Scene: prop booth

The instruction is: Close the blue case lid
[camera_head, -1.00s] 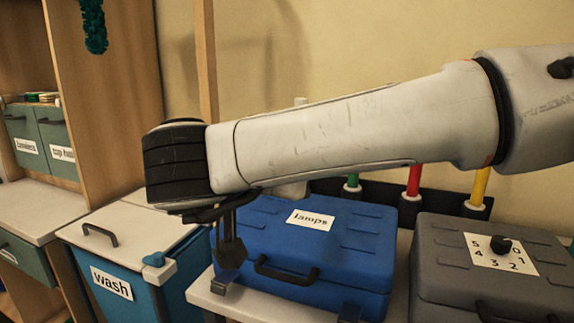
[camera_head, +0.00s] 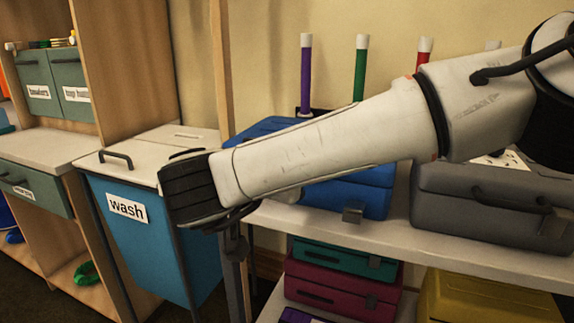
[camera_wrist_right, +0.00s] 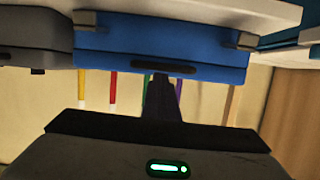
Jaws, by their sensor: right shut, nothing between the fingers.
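The blue case (camera_head: 345,196) stands on a white shelf, largely hidden behind my right arm in the head view. Its lid looks down, but the arm covers most of the seam, so I cannot tell if it is fully closed. In the wrist view, which is upside down, the case front (camera_wrist_right: 120,42) shows with its dark handle and two latches. My left gripper is out of view.
A grey case (camera_head: 470,205) stands right of the blue one. Colored rods (camera_head: 305,75) stand behind. A blue wash bin (camera_head: 150,250) is at left. Teal and magenta cases (camera_head: 340,292) and a yellow one (camera_head: 480,300) sit below the shelf (camera_head: 400,237).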

